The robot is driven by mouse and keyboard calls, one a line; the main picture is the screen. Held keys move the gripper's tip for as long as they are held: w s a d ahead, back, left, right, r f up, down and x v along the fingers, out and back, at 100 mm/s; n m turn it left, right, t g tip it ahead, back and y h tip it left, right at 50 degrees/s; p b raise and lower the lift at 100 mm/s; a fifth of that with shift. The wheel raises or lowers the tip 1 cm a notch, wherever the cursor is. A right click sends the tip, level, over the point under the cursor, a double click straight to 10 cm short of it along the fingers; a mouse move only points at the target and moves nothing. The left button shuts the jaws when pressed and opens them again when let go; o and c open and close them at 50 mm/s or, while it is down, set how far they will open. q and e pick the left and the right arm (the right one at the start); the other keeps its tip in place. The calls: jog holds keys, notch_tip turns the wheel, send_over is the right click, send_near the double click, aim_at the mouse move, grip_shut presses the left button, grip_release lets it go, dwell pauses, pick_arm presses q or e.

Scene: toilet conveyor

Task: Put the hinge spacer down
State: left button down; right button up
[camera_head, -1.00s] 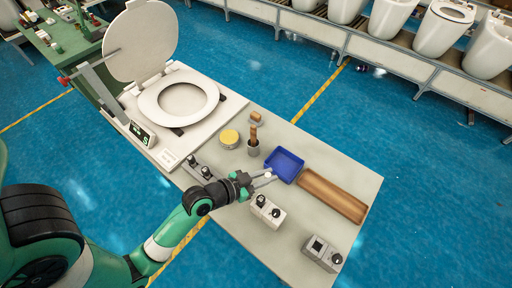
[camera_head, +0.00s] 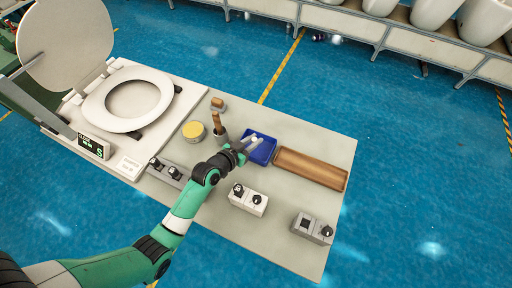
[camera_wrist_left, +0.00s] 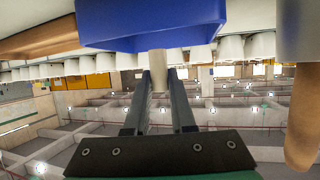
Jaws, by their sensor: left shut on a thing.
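My left gripper (camera_head: 248,146) is shut on a small pale hinge spacer (camera_head: 254,139), with the arm reaching across the table from the lower left. In the head view the fingertips overlap the left side of the blue tray (camera_head: 266,154). In the left wrist view the spacer (camera_wrist_left: 158,62) is a short light cylinder between the two fingertips (camera_wrist_left: 159,80), and the blue tray (camera_wrist_left: 150,35) is close to it. I cannot tell the exact height of the spacer over the tray. My right gripper is not in view.
A brown tray (camera_head: 310,168) lies right of the blue one. A metal cup (camera_head: 220,136) with a wooden handle, a yellow round tin (camera_head: 194,131) and a toilet seat (camera_head: 126,99) are to the left. Control boxes (camera_head: 248,199) stand in front.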

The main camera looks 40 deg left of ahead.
aim_at(256, 150)
pick_arm(q)
jog(key=shift+w+a+f, duration=0.1)
jog(key=shift+w+f, duration=0.4)
jog(key=shift+f, duration=0.05)
jog(key=shift+w+f, duration=0.1)
jog(key=shift+f, duration=0.05)
jog(key=shift+w+f+b, duration=0.1)
jog(key=shift+f+b, duration=0.8)
jog(key=shift+f, duration=0.75)
jog(key=shift+f, duration=0.2)
jog(key=c, duration=0.8)
grip_release()
jog(key=shift+o, duration=0.2)
jog(key=shift+r, duration=0.15)
